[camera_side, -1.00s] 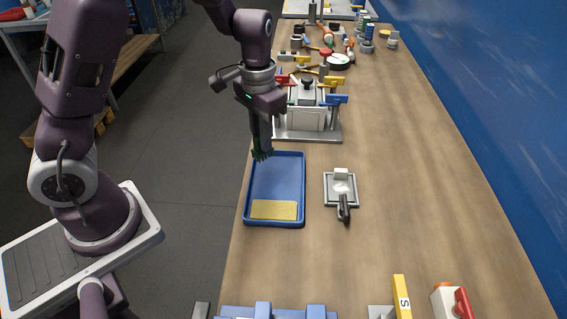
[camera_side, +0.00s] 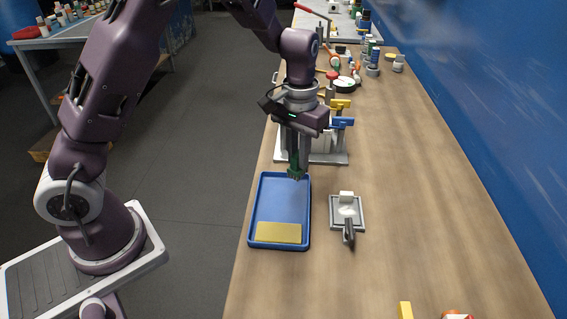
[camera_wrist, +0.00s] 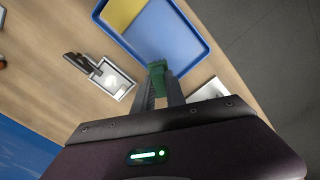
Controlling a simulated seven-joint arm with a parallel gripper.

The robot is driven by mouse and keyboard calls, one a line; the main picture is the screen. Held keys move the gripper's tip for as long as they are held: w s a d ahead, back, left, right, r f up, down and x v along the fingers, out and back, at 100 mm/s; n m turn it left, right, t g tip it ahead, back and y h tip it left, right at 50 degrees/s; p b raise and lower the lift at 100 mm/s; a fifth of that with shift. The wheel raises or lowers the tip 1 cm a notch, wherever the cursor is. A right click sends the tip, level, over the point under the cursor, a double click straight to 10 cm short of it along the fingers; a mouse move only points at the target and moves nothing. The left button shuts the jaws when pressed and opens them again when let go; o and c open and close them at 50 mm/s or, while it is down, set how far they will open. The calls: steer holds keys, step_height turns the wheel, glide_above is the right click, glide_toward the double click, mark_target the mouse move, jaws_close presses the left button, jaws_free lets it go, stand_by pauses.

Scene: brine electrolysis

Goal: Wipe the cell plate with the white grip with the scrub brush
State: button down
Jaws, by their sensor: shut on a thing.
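The grey cell plate (camera_side: 337,222) lies flat on the bench right of the blue tray, with a white grip (camera_side: 346,196) at its far edge. A white patch is on its face, and a black-handled tool (camera_side: 349,234) lies over its near edge. The plate also shows at left in the wrist view (camera_wrist: 122,88). My gripper (camera_side: 297,172) points down, shut on a green block with a bristle-like lower edge, seemingly the scrub brush (camera_wrist: 157,68). It is held above the tray's far right corner, apart from the plate. Fingers partly hide the brush.
The blue tray (camera_side: 306,220) holds a flat yellow sheet (camera_side: 279,233) at its near end. A grey clamp fixture (camera_side: 325,158) with coloured handles stands behind my gripper. Several tools and jars crowd the far bench. The bench right of the plate is clear.

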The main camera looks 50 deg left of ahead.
steer(key=w+d+r+n, duration=0.1)
steer(key=w+d+n, duration=0.2)
steer(key=d, duration=0.4)
steer(key=w+d+r+n, duration=0.1)
steer(key=w+d+n, duration=0.25)
steer(key=d, duration=0.35)
steer(key=shift+w+d+f, duration=0.1)
steer(key=shift+f, duration=1.8)
steer(key=shift+w+f, duration=0.1)
steer(key=shift+f, duration=1.8)
steer(key=shift+s+a+f, duration=0.15)
steer(key=shift+a+f, duration=0.1)
steer(key=shift+s+a, duration=2)
steer(key=shift+s, duration=0.1)
steer(key=shift+w+d, duration=2.25)
step_height(320, 180, up, 8)
steer(key=shift+w+a+r, duration=0.1)
